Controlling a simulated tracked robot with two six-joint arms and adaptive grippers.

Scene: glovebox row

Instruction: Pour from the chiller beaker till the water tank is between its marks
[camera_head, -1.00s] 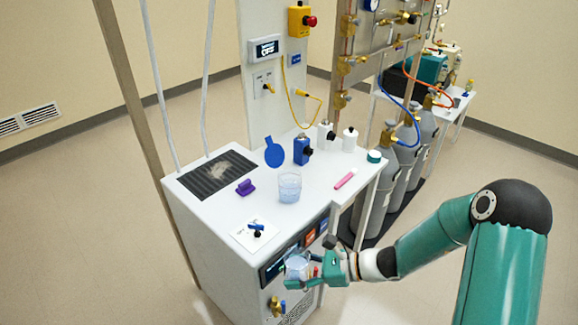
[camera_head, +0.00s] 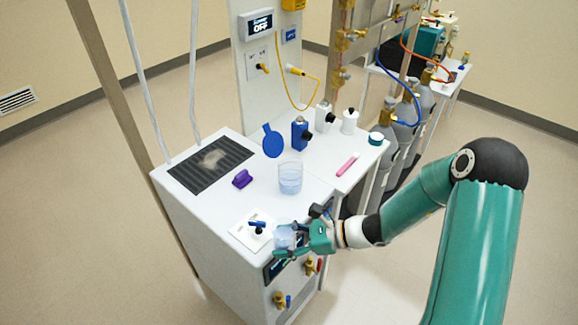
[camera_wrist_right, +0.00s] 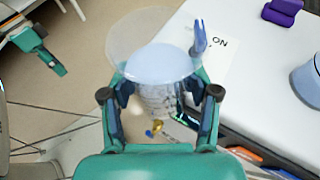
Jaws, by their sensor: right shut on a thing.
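My right gripper (camera_head: 284,250) is shut on a clear beaker (camera_head: 285,236) at the cabinet's front edge. In the right wrist view the beaker (camera_wrist_right: 157,66) stands between both fingers, with pale blue liquid inside and its rim looking upright. A clear, wider vessel (camera_head: 290,179) with pale blue water stands on the white cabinet top, behind and apart from the held beaker. It shows partly at the right wrist view's edge (camera_wrist_right: 307,82). Its marks are too small to read. A teal and dark part, apparently my left gripper (camera_wrist_right: 30,40), shows at upper left there; its jaws are unclear.
A purple block (camera_head: 242,179), blue paddle (camera_head: 273,141), blue bottle (camera_head: 300,135) and pink pen (camera_head: 347,165) are on the top. A dark grille (camera_head: 205,165) lies at left.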

